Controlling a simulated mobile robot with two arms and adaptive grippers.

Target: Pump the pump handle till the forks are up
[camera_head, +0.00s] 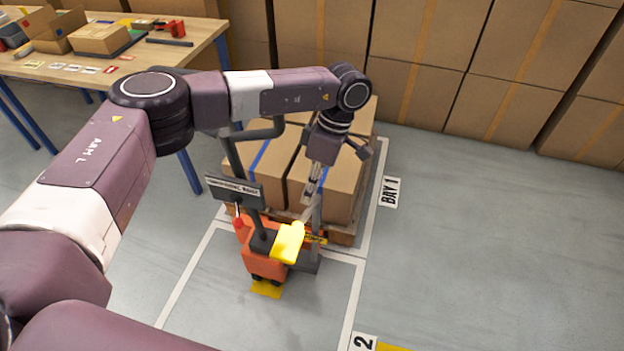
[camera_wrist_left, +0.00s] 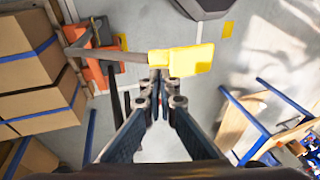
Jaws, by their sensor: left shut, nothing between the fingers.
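The pump handle (camera_head: 288,242) is a yellow pad on a grey lever at the orange pallet truck (camera_head: 262,263). It also shows in the left wrist view (camera_wrist_left: 190,61), where the lever (camera_wrist_left: 120,56) runs left to the orange body. My left gripper (camera_head: 311,190) points down above and behind the pad in the head view. Its fingers are shut and empty. In the wrist view the fingertips (camera_wrist_left: 160,82) appear just beside the pad's edge; I cannot tell whether they touch it. The forks are hidden under the loaded pallet (camera_head: 342,236). My right gripper is out of view.
Cardboard boxes (camera_head: 335,180) with blue straps stand on the pallet in Bay 1. A dark upright tiller with a sign (camera_head: 234,189) rises beside the handle. A workbench (camera_head: 150,55) stands at the upper left, stacked boxes (camera_head: 500,110) behind. The floor at right is clear.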

